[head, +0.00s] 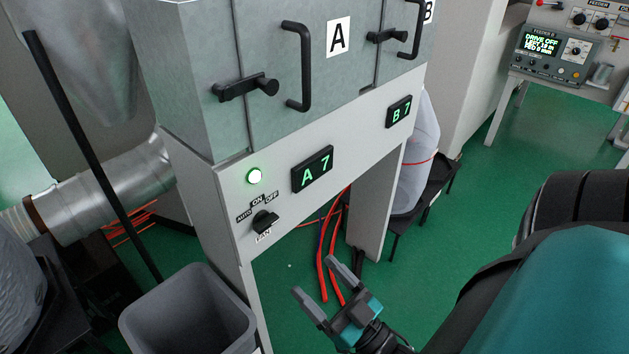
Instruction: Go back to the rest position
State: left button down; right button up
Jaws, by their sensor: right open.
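My right gripper (316,279) shows at the bottom middle of the head view. Its two grey fingers are apart with nothing between them. It hangs over the green floor in front of the machine's legs, right of the grey bin. My teal and black right arm fills the lower right. My left gripper is not in the head view. No foil tray shows.
A grey bin (190,312) stands lower left. Red hoses (324,265) run behind. A control panel (553,55) stands far right.

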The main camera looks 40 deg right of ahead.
dwell(0.4)
pick_arm(q)
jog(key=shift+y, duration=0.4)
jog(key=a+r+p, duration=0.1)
jog(key=p, duration=0.1)
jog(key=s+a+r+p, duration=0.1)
jog(key=p, duration=0.2)
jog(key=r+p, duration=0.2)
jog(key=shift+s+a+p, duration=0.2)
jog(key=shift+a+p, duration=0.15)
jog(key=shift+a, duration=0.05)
pick_arm(e)
jog(key=a+f+n+g, duration=0.1)
jog(key=a+g, duration=0.8)
jog(key=g, duration=0.2)
jog(key=shift+w+n+g, duration=0.2)
jog(key=shift+n+g, duration=0.1)
jog(key=shift+g, duration=0.1)
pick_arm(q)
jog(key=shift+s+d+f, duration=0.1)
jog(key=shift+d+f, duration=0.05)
pick_arm(e)
jog(key=shift+a+f, duration=0.1)
dwell(2.7)
